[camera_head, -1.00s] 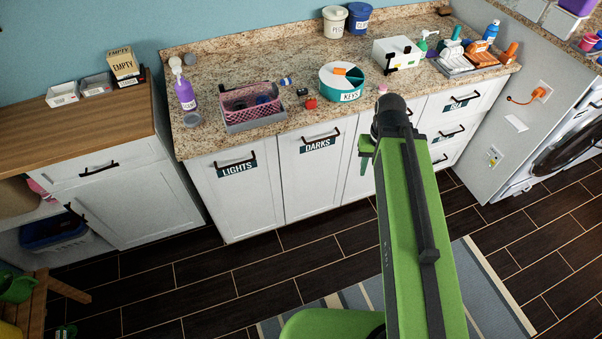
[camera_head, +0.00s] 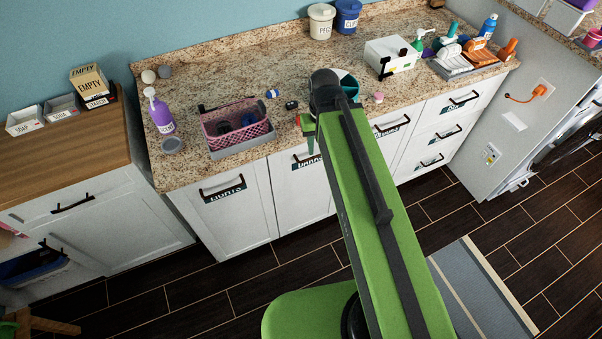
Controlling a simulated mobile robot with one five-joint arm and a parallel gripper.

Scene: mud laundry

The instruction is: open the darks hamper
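The darks hamper (camera_head: 298,200) is a white cabinet front under the granite counter, flush with its neighbours and closed. Its dark handle and teal label (camera_head: 305,161) are at its top edge, partly covered by my arm. My gripper (camera_head: 308,134) shows only as a small green finger part at the far end of my green arm. In the picture it overlaps the counter edge just above the darks handle; whether it touches anything cannot be told. The arm hides most of the gripper and the right side of the hamper front.
The lights hamper (camera_head: 225,220) is left of the darks hamper, also closed. Drawers (camera_head: 437,135) stand to the right. On the counter are a pink basket (camera_head: 237,128), a purple bottle (camera_head: 160,115) and a white box (camera_head: 398,56). A striped rug (camera_head: 480,290) lies on the clear floor.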

